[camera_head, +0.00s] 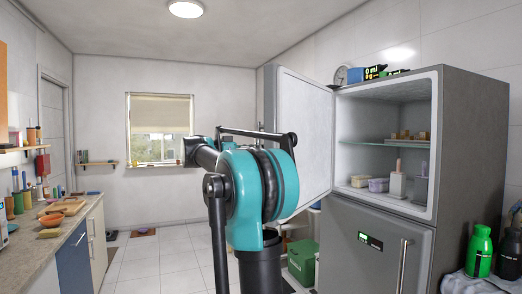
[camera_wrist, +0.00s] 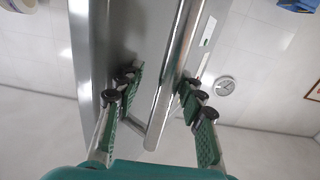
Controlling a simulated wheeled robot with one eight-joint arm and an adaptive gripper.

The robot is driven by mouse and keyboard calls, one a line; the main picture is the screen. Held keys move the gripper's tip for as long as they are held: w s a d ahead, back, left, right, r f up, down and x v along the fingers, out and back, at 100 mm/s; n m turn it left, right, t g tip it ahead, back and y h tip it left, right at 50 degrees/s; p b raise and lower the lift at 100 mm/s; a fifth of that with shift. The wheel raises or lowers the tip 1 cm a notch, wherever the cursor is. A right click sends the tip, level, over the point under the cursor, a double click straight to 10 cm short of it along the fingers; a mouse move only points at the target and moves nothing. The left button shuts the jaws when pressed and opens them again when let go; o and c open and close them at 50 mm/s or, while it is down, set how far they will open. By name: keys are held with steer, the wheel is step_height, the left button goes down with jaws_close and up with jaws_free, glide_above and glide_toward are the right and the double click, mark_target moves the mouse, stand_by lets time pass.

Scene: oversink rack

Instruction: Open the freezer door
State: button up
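A grey fridge-freezer (camera_head: 472,150) stands at the right in the head view. Its upper door (camera_head: 304,130) is swung wide open to the left, showing a lit compartment with shelves. Its lower door (camera_head: 350,262) is shut, with a small display and a vertical handle (camera_head: 403,262). In the wrist view, my gripper (camera_wrist: 160,88) has its two green-padded fingers apart, one on each side of a metal bar handle (camera_wrist: 172,70) on a grey door panel (camera_wrist: 135,35). A gap shows on the left; contact on the right is unclear. The head view hides my gripper.
A counter (camera_head: 62,238) with dishes and bottles runs along the left. A green box (camera_head: 302,262) stands on the floor near the open door. The tiled floor (camera_head: 150,262) left of my arm is clear.

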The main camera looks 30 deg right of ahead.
stand_by(0.4)
steer(key=w+a, duration=1.3)
steer(key=w, duration=0.2)
stand_by(1.8)
